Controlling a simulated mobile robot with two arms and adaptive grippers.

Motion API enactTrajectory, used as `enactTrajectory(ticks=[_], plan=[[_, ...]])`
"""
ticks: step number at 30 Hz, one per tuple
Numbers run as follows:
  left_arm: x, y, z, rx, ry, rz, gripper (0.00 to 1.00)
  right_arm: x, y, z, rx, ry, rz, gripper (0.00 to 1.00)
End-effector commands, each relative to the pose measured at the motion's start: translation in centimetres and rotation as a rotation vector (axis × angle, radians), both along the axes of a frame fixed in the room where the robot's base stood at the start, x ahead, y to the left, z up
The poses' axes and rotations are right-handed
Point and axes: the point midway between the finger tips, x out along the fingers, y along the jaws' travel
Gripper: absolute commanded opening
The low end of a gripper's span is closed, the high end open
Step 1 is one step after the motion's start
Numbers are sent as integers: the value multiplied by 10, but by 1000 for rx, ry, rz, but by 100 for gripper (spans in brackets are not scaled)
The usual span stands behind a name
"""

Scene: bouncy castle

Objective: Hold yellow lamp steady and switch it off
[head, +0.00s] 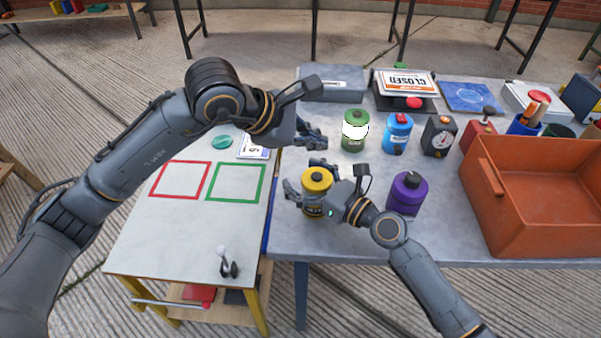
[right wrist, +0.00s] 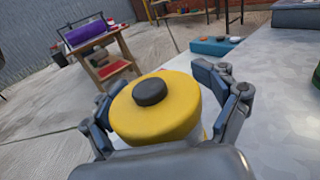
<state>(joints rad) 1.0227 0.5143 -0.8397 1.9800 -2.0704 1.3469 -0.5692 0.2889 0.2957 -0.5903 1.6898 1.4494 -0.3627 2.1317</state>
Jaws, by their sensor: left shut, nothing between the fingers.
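The yellow lamp (head: 317,182) stands upright near the front left of the grey table, with a dark round button on top. Its yellow cap and button fill the middle of the right wrist view (right wrist: 158,105). I see no bright glow on its visible body, but part of it is hidden. My right gripper (head: 309,180) has its fingers around the lamp on both sides, shut on it; they also show in the right wrist view (right wrist: 165,100). My left gripper (head: 322,138) is shut and empty, above and behind the lamp, apart from it.
A green lamp (head: 355,130) with a bright white band stands behind the yellow one. Blue (head: 397,134) and purple (head: 406,193) lamps, a black dial box (head: 438,135) and an orange crate (head: 541,200) are to the right. A white side table (head: 190,235) adjoins left.

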Motion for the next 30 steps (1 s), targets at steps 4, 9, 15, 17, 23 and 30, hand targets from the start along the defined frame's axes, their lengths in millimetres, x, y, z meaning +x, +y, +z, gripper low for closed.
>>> enactTrajectory(ticks=[4, 9, 15, 17, 23, 30], plan=[[0, 0, 0, 0, 0, 0, 0, -12, -17, -2, -2, 2, -2, 83], [0, 0, 0, 0, 0, 0, 0, -35, -46, -2, -3, 4, 0, 83], [0, 0, 0, 0, 0, 0, 0, -58, -76, -2, -2, 4, -1, 83], [0, 0, 0, 0, 0, 0, 0, -63, -83, -2, -1, 5, 0, 83], [0, 0, 0, 0, 0, 0, 0, -70, -93, -1, -2, 1, 0, 83], [0, 0, 0, 0, 0, 0, 0, -71, -94, -1, -1, 1, 0, 83]])
